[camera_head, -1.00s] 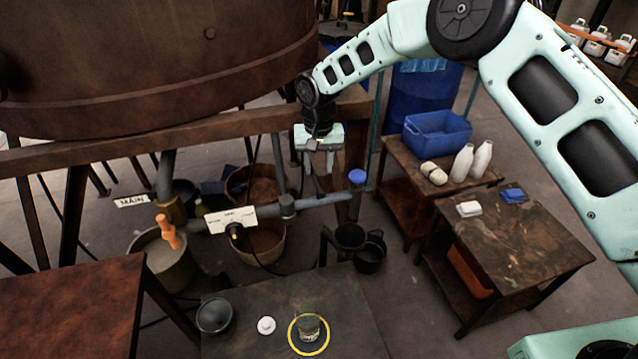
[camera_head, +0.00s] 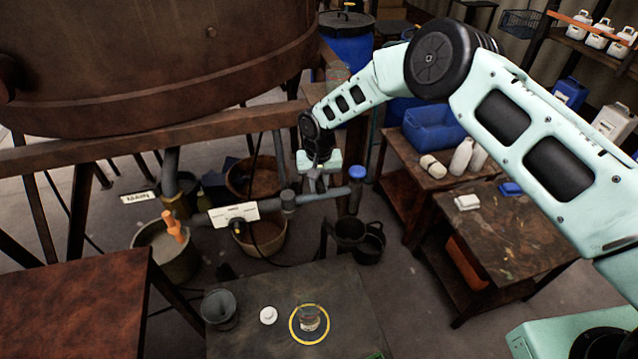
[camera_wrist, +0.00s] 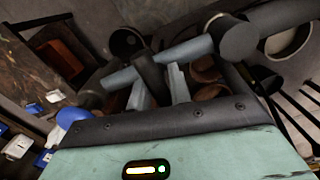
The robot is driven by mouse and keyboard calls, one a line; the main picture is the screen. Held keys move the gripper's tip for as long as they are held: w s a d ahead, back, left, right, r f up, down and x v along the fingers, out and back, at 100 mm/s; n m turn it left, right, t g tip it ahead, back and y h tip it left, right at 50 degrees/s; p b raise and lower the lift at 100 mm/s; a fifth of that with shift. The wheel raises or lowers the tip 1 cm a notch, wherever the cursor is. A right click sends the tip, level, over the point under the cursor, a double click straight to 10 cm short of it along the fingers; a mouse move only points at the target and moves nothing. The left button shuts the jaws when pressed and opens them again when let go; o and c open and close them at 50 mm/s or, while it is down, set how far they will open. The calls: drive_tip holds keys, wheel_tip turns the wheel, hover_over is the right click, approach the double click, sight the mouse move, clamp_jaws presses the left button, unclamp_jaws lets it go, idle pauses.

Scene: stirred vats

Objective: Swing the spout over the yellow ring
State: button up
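My gripper (camera_head: 318,188) points down at the spout's middle. In the wrist view its fingers (camera_wrist: 164,76) are apart, with their tips at the pipe; I cannot tell whether they touch it.
A white lid-like piece (camera_head: 268,315) and a dark pot (camera_head: 219,308) are left of the ring. An orange-handled valve (camera_head: 172,226) is on the left. Black buckets (camera_head: 368,248) stand below the spout's right end. A workbench (camera_head: 510,235) stands right.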

sight(320, 190)
drive_tip(key=shift+s, duration=0.1)
clamp_jaws()
drive_tip(key=s+m+b, duration=0.1)
drive_tip(key=m+b, duration=0.1)
drive_tip(key=s+m+b, duration=0.1)
drive_tip(key=s+m, duration=0.1)
drive_tip(key=m, duration=0.1)
drive_tip(key=shift+s+f+b, duration=0.1)
drive_tip(key=shift+s+b, duration=0.2)
drive_tip(key=shift+b, duration=0.1)
drive_tip(key=s+a+m+b, duration=0.3)
drive_tip(key=s+a+m, duration=0.3)
drive_tip(key=m, duration=0.7)
drive_tip(key=shift+s+a+r, duration=0.2)
drive_tip(key=shift+s+a, duration=0.1)
drive_tip(key=shift+a, duration=0.05)
drive_tip(key=shift+s+a, duration=0.1)
drive_tip(key=shift+a, duration=0.05)
drive_tip(key=o, duration=0.8)
unclamp_jaws()
